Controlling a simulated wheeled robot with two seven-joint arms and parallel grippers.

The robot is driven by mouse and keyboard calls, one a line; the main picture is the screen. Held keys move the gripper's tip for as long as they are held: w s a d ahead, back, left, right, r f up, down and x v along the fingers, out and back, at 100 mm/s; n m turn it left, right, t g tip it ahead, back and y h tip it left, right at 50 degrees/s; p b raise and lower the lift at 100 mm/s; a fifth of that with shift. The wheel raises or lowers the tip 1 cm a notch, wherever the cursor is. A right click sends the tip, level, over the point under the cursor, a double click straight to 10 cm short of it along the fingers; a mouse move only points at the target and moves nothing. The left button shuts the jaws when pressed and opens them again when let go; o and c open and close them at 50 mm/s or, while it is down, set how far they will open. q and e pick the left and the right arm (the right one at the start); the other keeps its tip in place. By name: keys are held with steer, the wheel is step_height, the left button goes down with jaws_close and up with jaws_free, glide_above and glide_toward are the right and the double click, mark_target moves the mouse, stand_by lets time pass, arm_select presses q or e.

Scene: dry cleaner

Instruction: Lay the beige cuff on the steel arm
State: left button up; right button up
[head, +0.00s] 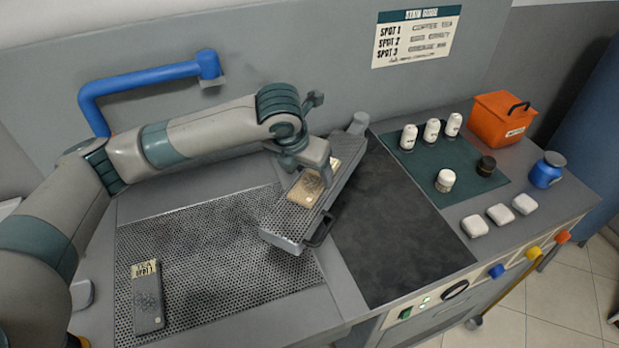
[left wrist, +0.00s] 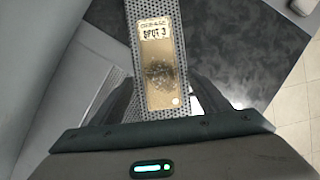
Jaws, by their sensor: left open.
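The beige cuff (head: 312,184) lies on the perforated steel arm (head: 285,220), a little past its middle. In the left wrist view the cuff (left wrist: 160,80) shows a "SPOT 3" label and a dark speckled stain. It runs lengthwise along the steel arm (left wrist: 140,14), within its width. My left gripper (head: 322,176) is open just above the cuff and hides part of it in the head view. Its dark fingers stand on either side of the cuff and steel arm in the left wrist view. My right gripper is not in view.
A grey cuff (head: 147,297) labelled "SPOT 1" lies on the perforated board (head: 215,255). An orange box (head: 502,119), blue jar (head: 546,170) and white blocks (head: 499,214) stand right. The dark panel (head: 400,240) is clear.

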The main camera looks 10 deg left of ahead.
arm_select(q)
steer(key=b+v, duration=0.1)
steer(key=v, duration=0.8)
steer(key=shift+b, duration=0.4)
steer(key=shift+s, duration=0.1)
